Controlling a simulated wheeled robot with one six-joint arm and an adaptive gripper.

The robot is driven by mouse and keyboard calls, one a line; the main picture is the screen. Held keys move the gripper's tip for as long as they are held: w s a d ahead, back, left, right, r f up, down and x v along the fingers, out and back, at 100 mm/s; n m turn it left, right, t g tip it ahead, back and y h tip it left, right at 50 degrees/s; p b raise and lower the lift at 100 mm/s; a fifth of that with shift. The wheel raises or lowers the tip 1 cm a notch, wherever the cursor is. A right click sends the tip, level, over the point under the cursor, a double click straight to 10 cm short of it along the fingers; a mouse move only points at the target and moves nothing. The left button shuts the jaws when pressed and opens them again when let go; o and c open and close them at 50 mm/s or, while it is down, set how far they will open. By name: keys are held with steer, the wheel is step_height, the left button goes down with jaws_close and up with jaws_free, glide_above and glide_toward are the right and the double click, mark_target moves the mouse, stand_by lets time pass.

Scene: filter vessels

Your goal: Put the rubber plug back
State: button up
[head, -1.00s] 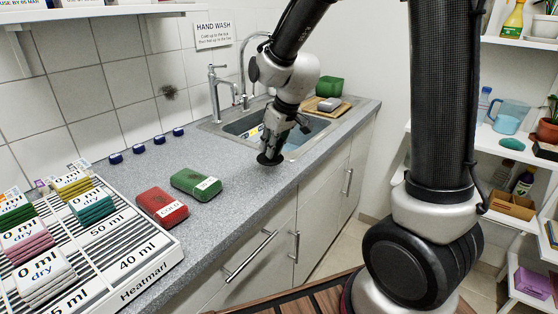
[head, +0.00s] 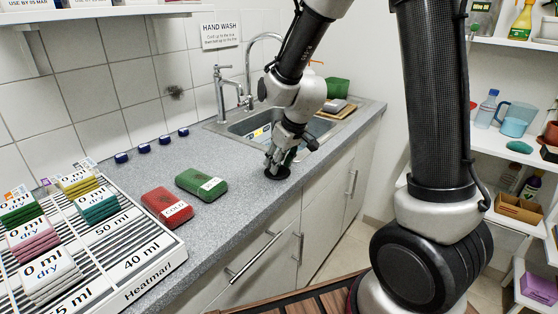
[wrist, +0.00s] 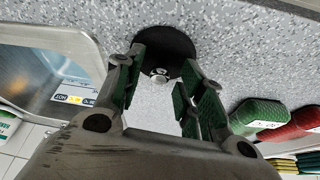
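The rubber plug (head: 277,171) is a black round disc at the front part of the grey counter, right of the green pouch and near the sink. In the wrist view the plug (wrist: 166,49) shows as a dark disc with a small metal knob against the speckled counter. It appears to lie on the counter. My gripper (head: 279,160) is directly over it, pointing down. In the wrist view my gripper (wrist: 163,82) has its two fingers apart, on either side of the knob with a visible gap. Contact between fingers and plug cannot be made out.
The sink (head: 250,124) with its tap (head: 221,92) lies behind my gripper. A green pouch (head: 201,184) and a red pouch (head: 166,207) lie to the left. A rack of labelled packs (head: 150,251) fills the counter's left end. Several blue caps line the wall.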

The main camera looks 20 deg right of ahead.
steer(key=v, duration=1.2)
steer(key=s+d+r+m, duration=0.1)
steer(key=s+d+r, duration=0.1)
steer(key=s+d, duration=0.2)
steer(key=s+d+r+m+h, duration=0.1)
steer(key=s+d, duration=0.3)
steer(key=s, duration=0.6)
steer(key=s+d+r+m+h, duration=0.1)
steer(key=s+d+r+m, duration=0.2)
steer(key=s, duration=0.5)
steer(key=shift+d, duration=0.85)
